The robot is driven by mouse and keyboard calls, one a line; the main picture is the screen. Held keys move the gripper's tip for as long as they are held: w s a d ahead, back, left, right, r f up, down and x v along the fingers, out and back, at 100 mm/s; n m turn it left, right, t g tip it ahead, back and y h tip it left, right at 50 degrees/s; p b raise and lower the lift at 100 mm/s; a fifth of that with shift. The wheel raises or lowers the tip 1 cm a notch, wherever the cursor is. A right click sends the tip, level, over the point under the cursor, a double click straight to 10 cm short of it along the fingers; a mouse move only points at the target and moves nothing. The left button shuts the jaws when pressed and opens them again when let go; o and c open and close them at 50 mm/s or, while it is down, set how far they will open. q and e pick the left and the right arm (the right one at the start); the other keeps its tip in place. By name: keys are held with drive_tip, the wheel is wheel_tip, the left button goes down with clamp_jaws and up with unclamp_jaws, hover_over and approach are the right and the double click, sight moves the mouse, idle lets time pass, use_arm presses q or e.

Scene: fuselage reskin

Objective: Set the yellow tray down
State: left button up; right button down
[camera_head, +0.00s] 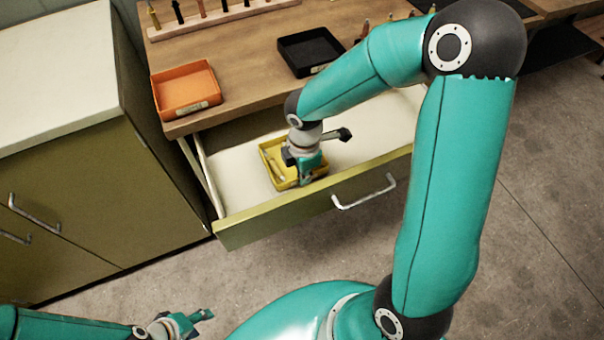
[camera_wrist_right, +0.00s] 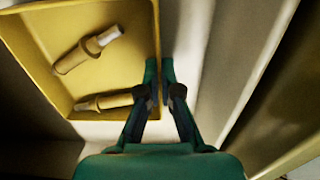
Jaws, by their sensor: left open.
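The yellow tray (camera_head: 267,155) is inside the open drawer, near its left end. In the right wrist view the yellow tray (camera_wrist_right: 92,15) holds two small tan pieces with pale tips (camera_wrist_right: 86,50). My right gripper (camera_head: 306,178) is at the tray's right wall, pointing down. Its fingers (camera_wrist_right: 160,72) are close together with the tray wall between them. I cannot tell whether the tray's underside touches the drawer floor. My left gripper (camera_head: 197,323) is open and empty at the lower left, away from the drawer.
The open drawer (camera_head: 230,165) has a green front with a silver handle (camera_head: 364,192). On the bench above are an orange tray (camera_head: 186,92), a black tray (camera_head: 311,52) and a rack of tools (camera_head: 215,18). A green cabinet (camera_head: 80,190) stands left. The drawer's left floor is clear.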

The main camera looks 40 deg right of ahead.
drive_tip(key=c, duration=1.3)
unclamp_jaws()
drive_tip(key=shift+r, duration=0.3)
drive_tip(key=shift+r+p, duration=1.1)
drive_tip(key=shift+r, duration=4.65)
